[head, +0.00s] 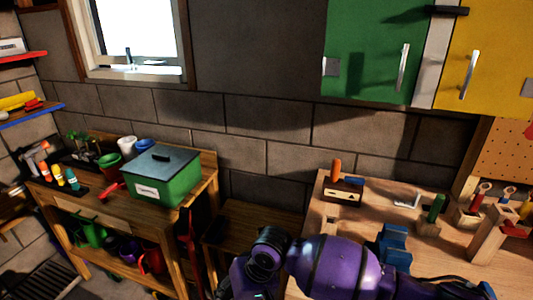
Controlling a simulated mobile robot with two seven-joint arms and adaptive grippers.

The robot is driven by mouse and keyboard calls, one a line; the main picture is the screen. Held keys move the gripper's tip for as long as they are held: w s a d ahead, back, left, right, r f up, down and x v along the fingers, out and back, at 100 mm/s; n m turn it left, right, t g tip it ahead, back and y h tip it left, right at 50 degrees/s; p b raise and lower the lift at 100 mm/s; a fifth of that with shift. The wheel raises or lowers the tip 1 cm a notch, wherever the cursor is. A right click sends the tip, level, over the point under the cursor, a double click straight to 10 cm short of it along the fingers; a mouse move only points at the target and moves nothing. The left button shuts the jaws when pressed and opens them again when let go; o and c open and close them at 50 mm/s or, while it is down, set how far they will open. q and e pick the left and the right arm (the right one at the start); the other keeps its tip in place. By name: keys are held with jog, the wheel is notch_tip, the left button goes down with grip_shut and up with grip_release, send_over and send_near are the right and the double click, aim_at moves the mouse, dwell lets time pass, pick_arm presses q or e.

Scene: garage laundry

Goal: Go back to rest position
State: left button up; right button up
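A purple and black arm of mine crosses the bottom middle of the head view, in front of the wooden workbench (318,212). Its dark round joint is at the left end and a thick purple link runs to the right. A thinner dark part continues along the bottom edge and is cut off there. I see no gripper fingers on it. No second arm shows. I cannot see whether either gripper holds anything.
The workbench carries a blue vise (394,246), a wooden block with an orange-handled tool (341,187) and several tools at right. A green lidded box (163,177) stands on the left potting bench (108,210). Green (366,45) and yellow (487,60) cabinets hang above.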

jog(key=s+f+m+t+y, duration=0.2)
jog(key=s+f+t+y, duration=0.2)
jog(key=s+f, duration=0.3)
jog(key=s+d+f+t+h, duration=0.1)
jog(key=s+d+f+h, duration=0.1)
jog(key=s+d, duration=0.3)
jog(key=s+d+f+m+t+h, duration=0.1)
jog(key=s+d, duration=0.5)
jog(key=d, duration=0.7)
jog(key=s+d+f+t+h, duration=0.2)
jog(key=s+d+f+h, duration=0.2)
jog(key=d, duration=0.5)
notch_tip(320, 180, down, 2)
jog(key=shift+s+f+h, duration=0.2)
jog(key=shift+s+h, duration=0.2)
jog(key=shift+s, duration=0.4)
